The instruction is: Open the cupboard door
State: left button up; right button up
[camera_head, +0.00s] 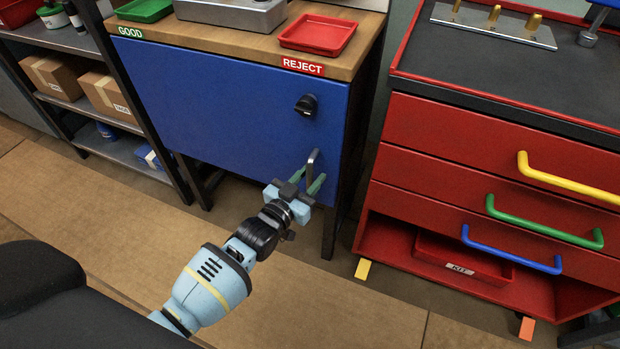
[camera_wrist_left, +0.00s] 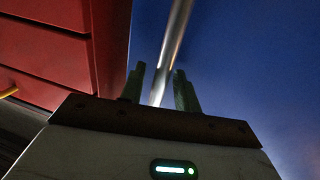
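The cupboard has a blue door (camera_head: 220,105), which looks shut under a wooden top. Its silver bar handle (camera_head: 313,158) is near the door's lower right corner. A black knob (camera_head: 306,105) sits higher on the door. My left gripper (camera_head: 314,176) is at the handle with its green fingers spread. In the left wrist view the handle (camera_wrist_left: 176,40) runs between the two fingertips (camera_wrist_left: 160,72), with a gap visible on the left finger's side. Whether a finger touches the bar is unclear. My right gripper is not in view.
A red tray (camera_head: 318,35) and a green tray (camera_head: 145,10) stand on the wooden top. A red drawer cabinet (camera_head: 480,140) with coloured handles stands close on the right. A shelf with cardboard boxes (camera_head: 52,76) is at left. The floor before the cupboard is clear.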

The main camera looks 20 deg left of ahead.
pick_arm(q)
grip_shut()
dwell(0.4)
